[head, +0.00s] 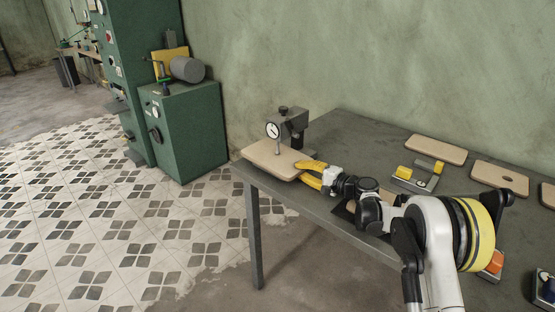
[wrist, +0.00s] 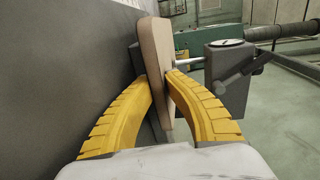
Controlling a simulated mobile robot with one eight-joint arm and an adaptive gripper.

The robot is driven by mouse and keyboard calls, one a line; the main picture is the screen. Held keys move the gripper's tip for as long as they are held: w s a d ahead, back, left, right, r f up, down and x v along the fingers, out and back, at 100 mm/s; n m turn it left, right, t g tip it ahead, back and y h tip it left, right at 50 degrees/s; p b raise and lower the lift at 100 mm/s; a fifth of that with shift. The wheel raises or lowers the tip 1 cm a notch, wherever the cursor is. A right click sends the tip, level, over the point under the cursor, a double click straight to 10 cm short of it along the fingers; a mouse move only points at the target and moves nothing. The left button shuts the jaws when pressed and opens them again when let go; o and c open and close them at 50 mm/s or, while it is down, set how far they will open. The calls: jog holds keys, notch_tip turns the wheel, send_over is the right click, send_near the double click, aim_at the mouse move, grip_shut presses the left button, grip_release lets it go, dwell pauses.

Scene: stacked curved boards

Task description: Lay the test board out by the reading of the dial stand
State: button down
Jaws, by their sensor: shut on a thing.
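My gripper (head: 309,172) has yellow fingers and is shut on the near right edge of a pale wooden board (head: 268,160). In the wrist view the board (wrist: 153,50) stands edge-on between the two fingers (wrist: 158,78). The dial stand (head: 294,122) is at the table's far left corner, with a round white dial over the board. In the wrist view the stand (wrist: 232,70) is right of the board, and its thin rod points at the board's face. The rod tip looks at or very near the surface; I cannot tell whether they touch.
A grey fixture with yellow blocks (head: 414,180) stands mid-table. An orange-topped item (head: 494,262) is at the front right. A green cabinet (head: 185,135) stands left.

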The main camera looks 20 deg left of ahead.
jog(key=shift+v, duration=0.85)
jog(key=shift+f, duration=0.15)
jog(key=shift+r, duration=0.55)
jog(key=shift+f+b+v, duration=0.15)
jog(key=shift+f+v, duration=0.05)
jog(key=shift+v, duration=1.45)
jog(key=shift+f+b+v, duration=0.15)
jog(key=shift+f+v, duration=0.05)
jog(key=shift+v, duration=1.45)
jog(key=shift+f+b+v, duration=0.15)
jog(key=shift+f+v, duration=0.05)
jog(key=shift+v, duration=1.45)
